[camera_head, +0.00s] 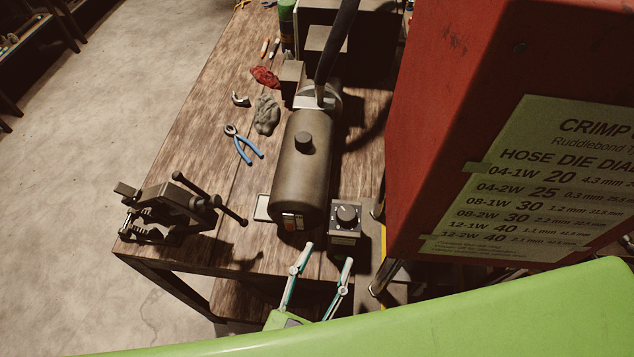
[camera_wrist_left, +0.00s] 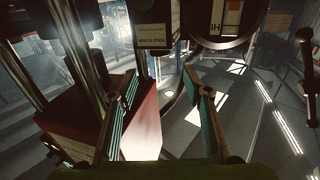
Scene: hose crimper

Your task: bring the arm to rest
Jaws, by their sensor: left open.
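My left gripper (camera_head: 328,256) is open and empty in the head view, at the front edge of the wooden table, just below the small box with a black dial (camera_head: 345,218). Its two fingers are spread apart, with nothing between them. The open fingers also show in the left wrist view (camera_wrist_left: 165,95), with floor seen between them. My green arm (camera_head: 450,310) crosses the bottom of the head view. My right gripper does not show.
A red crimper cabinet (camera_head: 450,60) with a die chart (camera_head: 550,180) fills the right. A dark cylindrical motor (camera_head: 303,165), a vise (camera_head: 165,212), blue-handled pliers (camera_head: 243,145) and a red rag (camera_head: 264,76) are on the table (camera_head: 205,105). Open floor (camera_head: 110,110) lies left.

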